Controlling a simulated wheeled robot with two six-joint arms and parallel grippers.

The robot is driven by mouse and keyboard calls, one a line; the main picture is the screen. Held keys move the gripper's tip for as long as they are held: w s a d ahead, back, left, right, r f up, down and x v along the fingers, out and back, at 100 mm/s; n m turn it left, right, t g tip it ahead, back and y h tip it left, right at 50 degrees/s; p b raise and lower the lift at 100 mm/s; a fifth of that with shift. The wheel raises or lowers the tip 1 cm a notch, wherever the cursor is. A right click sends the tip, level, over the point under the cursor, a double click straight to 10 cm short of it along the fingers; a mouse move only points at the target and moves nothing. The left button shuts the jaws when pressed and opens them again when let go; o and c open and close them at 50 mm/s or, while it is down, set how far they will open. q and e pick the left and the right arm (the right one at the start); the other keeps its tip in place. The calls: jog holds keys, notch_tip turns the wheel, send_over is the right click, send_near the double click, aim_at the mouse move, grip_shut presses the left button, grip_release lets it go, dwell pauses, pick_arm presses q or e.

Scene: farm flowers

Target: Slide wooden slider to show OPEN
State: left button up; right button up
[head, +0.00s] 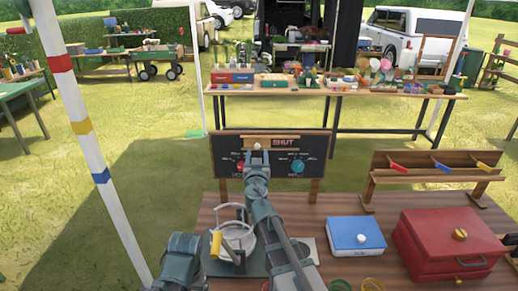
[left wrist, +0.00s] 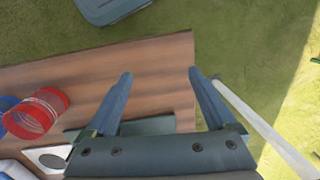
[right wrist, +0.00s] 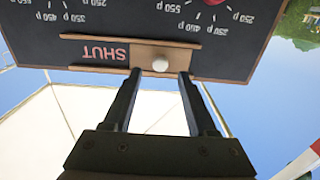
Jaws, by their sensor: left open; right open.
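The dark sign board (head: 228,157) stands at the back of the table. Its wooden slider (head: 254,138) covers the left part of the label strip, and the red word SHUT (head: 287,142) shows to its right. In the right wrist view the board is upside down; the slider (right wrist: 145,50) has a round white knob (right wrist: 160,65). My right gripper (right wrist: 160,75) is open, with its fingertips at the board on either side of the knob. Whether they touch it, I cannot tell. My left gripper (left wrist: 160,73) is open and empty above the table's edge.
A blue box (head: 356,234), a red box (head: 445,245) and a rack with coloured scoops (head: 420,176) stand to the right. A yellow-handled press (head: 240,240) stands at front left.

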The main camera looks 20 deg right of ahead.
aim_at(257, 147)
jog(key=x, duration=0.3)
jog(key=shift+w, duration=0.2)
grip_shut()
dwell(1.3)
